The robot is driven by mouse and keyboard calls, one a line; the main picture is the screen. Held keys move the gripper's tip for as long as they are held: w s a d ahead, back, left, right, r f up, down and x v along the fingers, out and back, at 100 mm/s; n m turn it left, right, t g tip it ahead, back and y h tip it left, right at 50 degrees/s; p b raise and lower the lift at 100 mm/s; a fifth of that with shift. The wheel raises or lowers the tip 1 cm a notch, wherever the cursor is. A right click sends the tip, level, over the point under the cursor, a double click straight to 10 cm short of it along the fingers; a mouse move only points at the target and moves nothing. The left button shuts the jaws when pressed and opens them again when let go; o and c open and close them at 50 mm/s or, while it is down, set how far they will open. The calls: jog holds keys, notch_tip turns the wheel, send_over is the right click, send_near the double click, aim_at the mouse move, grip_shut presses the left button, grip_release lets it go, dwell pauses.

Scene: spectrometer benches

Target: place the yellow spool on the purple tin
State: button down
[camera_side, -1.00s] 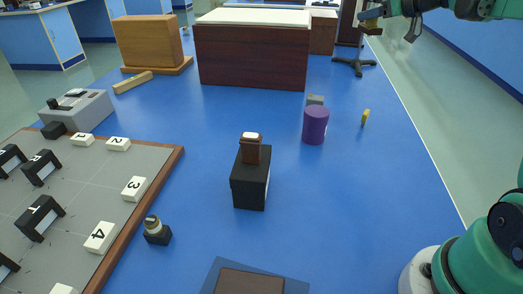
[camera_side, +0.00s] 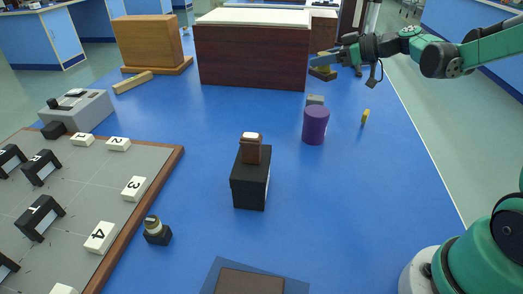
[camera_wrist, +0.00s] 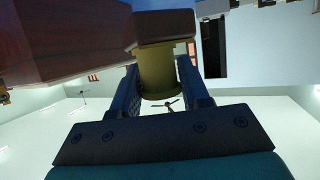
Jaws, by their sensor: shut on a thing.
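In the side view my gripper (camera_side: 323,62) is shut on the spool (camera_side: 323,72), which is small and partly covered there. The purple tin (camera_side: 316,126) stands upright on the blue bench. In the side view my gripper and spool appear above the tin, clearly apart from it. The tin cannot be made out in the wrist view.
A small grey block (camera_side: 315,100) is behind the tin and a small yellow piece (camera_side: 365,118) is to its right. A black block with a brown top (camera_side: 250,180) stands left of the tin. A large dark wooden box (camera_side: 252,55) is at the back.

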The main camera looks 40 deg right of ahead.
notch_tip(320, 180, down, 8)
jog(key=shift+f, duration=0.25)
jog(key=shift+f, duration=0.1)
jog(key=shift+c, duration=2.1)
grip_release()
